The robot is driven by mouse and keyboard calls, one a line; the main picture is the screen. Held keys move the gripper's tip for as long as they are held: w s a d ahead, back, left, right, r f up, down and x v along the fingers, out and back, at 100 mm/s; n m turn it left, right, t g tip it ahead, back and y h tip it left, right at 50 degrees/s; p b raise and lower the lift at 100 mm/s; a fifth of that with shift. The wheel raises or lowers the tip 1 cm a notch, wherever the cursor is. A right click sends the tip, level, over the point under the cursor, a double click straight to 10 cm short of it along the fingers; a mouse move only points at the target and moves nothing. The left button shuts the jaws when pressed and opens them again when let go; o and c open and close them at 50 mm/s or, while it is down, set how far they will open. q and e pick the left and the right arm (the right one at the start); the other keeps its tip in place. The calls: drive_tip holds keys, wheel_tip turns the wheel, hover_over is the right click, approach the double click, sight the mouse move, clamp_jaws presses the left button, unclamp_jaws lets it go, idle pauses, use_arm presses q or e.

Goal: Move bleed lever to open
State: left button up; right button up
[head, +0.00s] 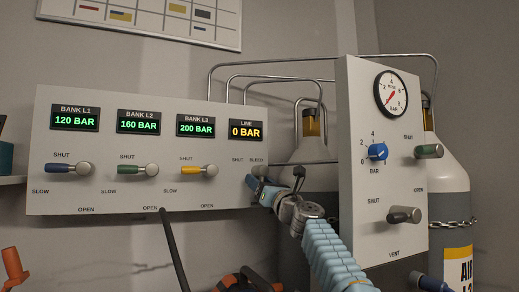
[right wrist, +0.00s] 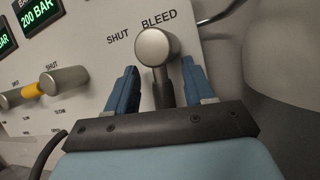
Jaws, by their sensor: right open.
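The bleed lever (right wrist: 153,47) has a round metal hub and a dark handle, under the BLEED label on the white panel. A SHUT label stands at its left. In the right wrist view the handle hangs down between the two blue fingers of my right gripper (right wrist: 158,88), which is open with gaps on both sides. In the head view my right gripper (head: 275,186) is at the panel's lower right corner and hides much of the lever (head: 257,170). My left gripper is not in view.
The panel (head: 110,195) carries blue, green (head: 140,170) and yellow (head: 198,170) bank levers and lit displays; LINE (head: 245,127) reads 0 BAR. A second panel (head: 362,225) with gauge and valves stands close on the right, before grey cylinders (head: 450,185). A black hose (head: 174,245) runs below.

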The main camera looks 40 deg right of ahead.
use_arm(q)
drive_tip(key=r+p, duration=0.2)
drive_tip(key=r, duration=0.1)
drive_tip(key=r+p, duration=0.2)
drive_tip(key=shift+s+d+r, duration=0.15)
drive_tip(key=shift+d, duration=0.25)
use_arm(e)
drive_tip(key=s+a+r, duration=0.9)
drive_tip(key=s+r, duration=0.1)
drive_tip(key=r, duration=0.1)
drive_tip(key=shift+s, duration=0.4)
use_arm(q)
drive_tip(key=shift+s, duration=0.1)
use_arm(e)
drive_tip(key=shift+f, duration=0.1)
